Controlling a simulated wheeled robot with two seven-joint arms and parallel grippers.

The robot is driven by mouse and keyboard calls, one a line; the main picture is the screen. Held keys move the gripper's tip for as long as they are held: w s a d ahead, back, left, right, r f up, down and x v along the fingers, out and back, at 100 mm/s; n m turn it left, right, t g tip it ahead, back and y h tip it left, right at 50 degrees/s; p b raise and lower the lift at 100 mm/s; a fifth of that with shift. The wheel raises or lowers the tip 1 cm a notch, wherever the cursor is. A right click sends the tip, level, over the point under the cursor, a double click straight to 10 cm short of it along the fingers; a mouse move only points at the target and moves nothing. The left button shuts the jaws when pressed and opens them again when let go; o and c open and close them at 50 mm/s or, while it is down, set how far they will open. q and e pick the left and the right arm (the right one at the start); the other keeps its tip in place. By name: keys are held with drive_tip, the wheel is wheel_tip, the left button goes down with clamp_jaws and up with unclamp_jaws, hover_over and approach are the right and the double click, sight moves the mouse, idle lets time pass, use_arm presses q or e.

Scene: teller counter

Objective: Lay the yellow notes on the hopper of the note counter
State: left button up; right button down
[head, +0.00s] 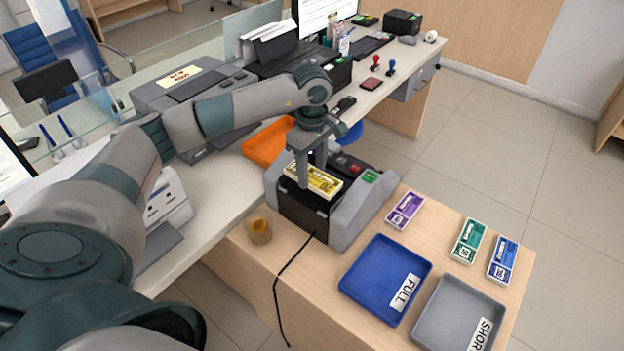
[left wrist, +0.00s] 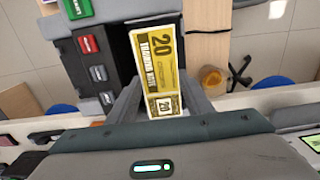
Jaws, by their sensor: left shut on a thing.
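The yellow notes (head: 314,181) are a banded bundle at the top of the note counter (head: 352,213), a grey and black machine on the wooden side table. In the left wrist view the yellow notes (left wrist: 158,65) show a large 20 and lie over the counter's dark hopper (left wrist: 120,50). My left gripper (head: 313,172) points down over the hopper and is shut on the yellow notes, with a finger at each side of their near end. Whether the notes touch the hopper floor I cannot tell. My right gripper is not in view.
Purple (head: 405,211), green (head: 468,241) and blue (head: 502,259) note bundles lie to the right. A blue FULL tray (head: 366,297) and a grey tray (head: 440,326) stand in front. An orange tray (head: 262,150) is behind, a small cup (head: 259,230) and black cable at left.

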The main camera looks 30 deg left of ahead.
sight(312, 176)
use_arm(q)
drive_tip(key=shift+f+p, duration=1)
drive_tip(key=shift+f, duration=0.95)
drive_tip(key=shift+f, duration=0.1)
drive_tip(key=shift+f, duration=0.15)
drive_tip(key=o, duration=1)
drive_tip(key=shift+o, duration=0.2)
drive_tip(key=shift+r, duration=0.25)
